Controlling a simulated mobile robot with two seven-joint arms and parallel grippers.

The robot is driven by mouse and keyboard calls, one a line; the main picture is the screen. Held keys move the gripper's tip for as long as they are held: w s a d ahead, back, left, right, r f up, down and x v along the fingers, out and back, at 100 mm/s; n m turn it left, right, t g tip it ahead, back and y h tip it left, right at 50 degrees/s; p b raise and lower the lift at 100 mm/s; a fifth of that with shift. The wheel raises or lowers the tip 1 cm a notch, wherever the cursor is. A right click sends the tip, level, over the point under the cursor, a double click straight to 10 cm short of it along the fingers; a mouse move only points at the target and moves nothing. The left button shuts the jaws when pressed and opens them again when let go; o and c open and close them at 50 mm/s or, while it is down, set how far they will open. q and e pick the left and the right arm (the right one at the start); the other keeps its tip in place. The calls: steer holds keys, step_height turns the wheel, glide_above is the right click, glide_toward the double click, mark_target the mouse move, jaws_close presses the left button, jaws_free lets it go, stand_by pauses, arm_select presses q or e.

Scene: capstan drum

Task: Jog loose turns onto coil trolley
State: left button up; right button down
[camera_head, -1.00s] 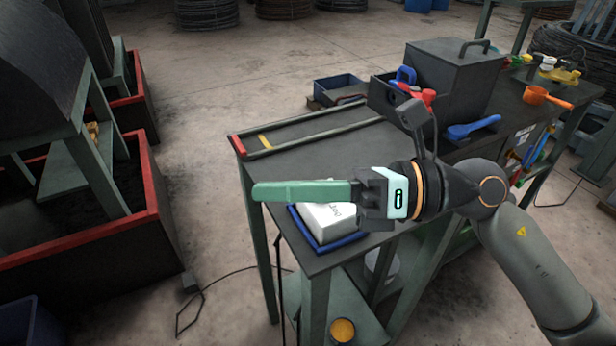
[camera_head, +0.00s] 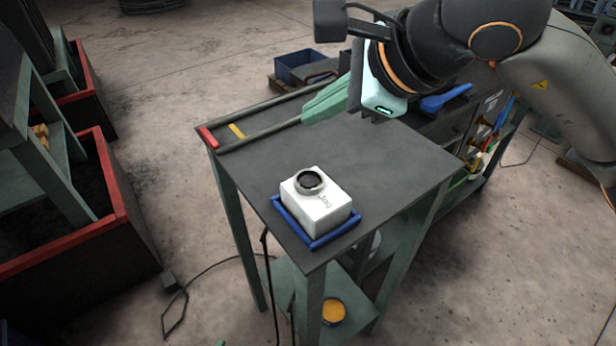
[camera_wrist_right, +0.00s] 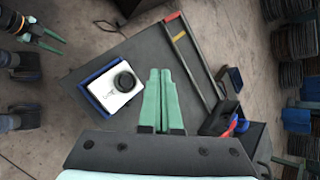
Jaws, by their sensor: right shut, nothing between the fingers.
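The white jog box (camera_head: 315,205) has a round black button on top and sits in a blue-edged holder (camera_head: 335,238) at the table's near corner. It also shows in the right wrist view (camera_wrist_right: 115,92). My right gripper (camera_head: 315,108), with green fingers, is shut and empty. It is above the table's far side, behind the box in the head view. In the wrist view its fingers (camera_wrist_right: 160,72) lie together beside the box, apart from it. My left gripper (camera_wrist_right: 52,40) shows small at the wrist view's upper left, its fingers apart and empty. No coil trolley can be made out for certain.
The dark table (camera_head: 385,165) has a rail with red (camera_head: 208,138) and yellow marks along its far left edge. A blue bin (camera_head: 303,66) and a blue scoop (camera_head: 446,98) are further back. Red-rimmed troughs (camera_head: 105,190) stand left. The table middle is clear.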

arm_select(q)
steer(key=shift+f, duration=0.1)
arm_select(e)
steer(key=shift+f, duration=0.1)
steer(key=b, duration=0.6)
glide_above(316, 184)
step_height(316, 184, down, 8)
steer(key=shift+r, duration=0.1)
steer(key=shift+f, duration=0.45)
arm_select(q)
steer(key=shift+m+h, duration=0.3)
steer(key=shift+h, duration=0.1)
steer(key=d+f, duration=0.1)
steer(key=w+d+f, duration=0.1)
steer(key=f, duration=0.1)
steer(key=shift+w+d+f, duration=0.3)
steer(key=shift+d+f, duration=0.05)
steer(key=shift+d, duration=0.05)
steer(key=shift+s+a+f, duration=0.15)
steer(key=shift+a+f, duration=0.05)
steer(key=shift+f+b, duration=0.1)
steer(key=shift+b, duration=0.2)
steer(key=shift+f+b, duration=0.65)
arm_select(e)
steer(key=shift+f, duration=0.4)
